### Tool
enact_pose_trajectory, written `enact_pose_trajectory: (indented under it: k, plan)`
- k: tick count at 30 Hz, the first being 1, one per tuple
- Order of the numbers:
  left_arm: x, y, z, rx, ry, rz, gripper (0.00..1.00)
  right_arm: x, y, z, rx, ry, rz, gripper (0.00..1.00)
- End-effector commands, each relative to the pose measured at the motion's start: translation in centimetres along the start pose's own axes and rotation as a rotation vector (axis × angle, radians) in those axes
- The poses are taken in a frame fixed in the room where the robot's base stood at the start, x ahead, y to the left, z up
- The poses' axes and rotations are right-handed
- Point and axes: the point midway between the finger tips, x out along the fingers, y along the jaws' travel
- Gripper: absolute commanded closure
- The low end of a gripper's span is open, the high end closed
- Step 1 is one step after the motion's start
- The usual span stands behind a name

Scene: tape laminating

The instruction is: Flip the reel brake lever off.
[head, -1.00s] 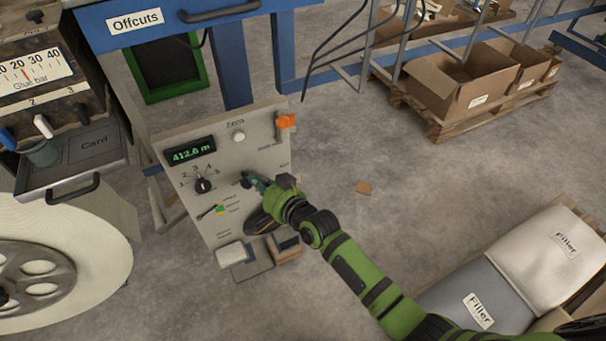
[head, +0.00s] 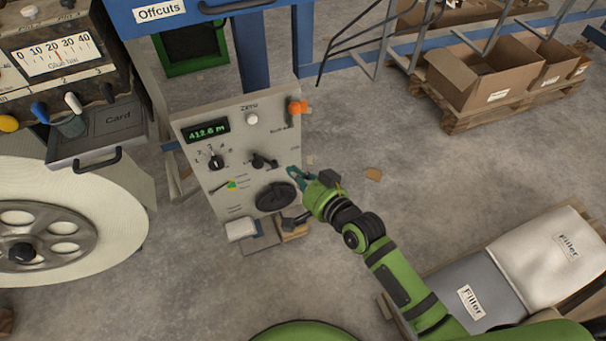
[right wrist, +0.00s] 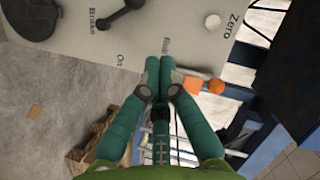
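The grey control panel (head: 225,180) stands left of centre in the head view. An orange-ended lever (head: 297,107) sticks out at its upper right edge, with small lettering beside it that I cannot read fully. Its orange end also shows in the right wrist view (right wrist: 207,86). A black lever (head: 262,162) sits mid-panel; it shows in the right wrist view (right wrist: 122,14) too. My right gripper (head: 291,172) is at the panel's right edge, below the orange lever and apart from it. In the wrist view its teal fingers (right wrist: 159,66) are together, empty. My left gripper is out of view.
The panel also has a display (head: 207,131), a white Zero button (head: 252,118), a selector knob (head: 216,161) and a black round wheel (head: 275,197). A large white reel (head: 115,230) stands at left. Floor right of the panel is mostly clear.

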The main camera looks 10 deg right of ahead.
Motion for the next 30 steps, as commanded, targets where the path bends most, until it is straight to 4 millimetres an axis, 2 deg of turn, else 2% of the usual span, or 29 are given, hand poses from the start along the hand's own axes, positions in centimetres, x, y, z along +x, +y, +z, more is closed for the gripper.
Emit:
enact_pose_trajectory:
  k: [3, 6, 24, 27, 29, 30]
  plan:
    - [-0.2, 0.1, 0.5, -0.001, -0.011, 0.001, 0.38, -1.5, 0.0, 0.0, 0.0, 0.0, 0.001, 1.0]
    - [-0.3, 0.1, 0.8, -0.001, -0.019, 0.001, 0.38, -2.1, -0.1, 0.0, 0.001, 0.0, 0.0, 1.0]
    - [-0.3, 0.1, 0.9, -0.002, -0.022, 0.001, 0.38, -2.2, 0.1, 0.0, 0.0, 0.0, 0.002, 1.0]
    - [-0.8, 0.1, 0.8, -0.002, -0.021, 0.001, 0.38, -2.2, 1.5, 0.6, -0.015, -0.013, 0.042, 1.0]
    - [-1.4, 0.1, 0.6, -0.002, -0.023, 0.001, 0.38, -2.4, 3.5, 1.4, -0.04, -0.031, 0.095, 1.0]
    - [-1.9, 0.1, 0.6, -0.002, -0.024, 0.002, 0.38, -2.7, 5.4, 2.3, -0.061, -0.051, 0.142, 1.0]
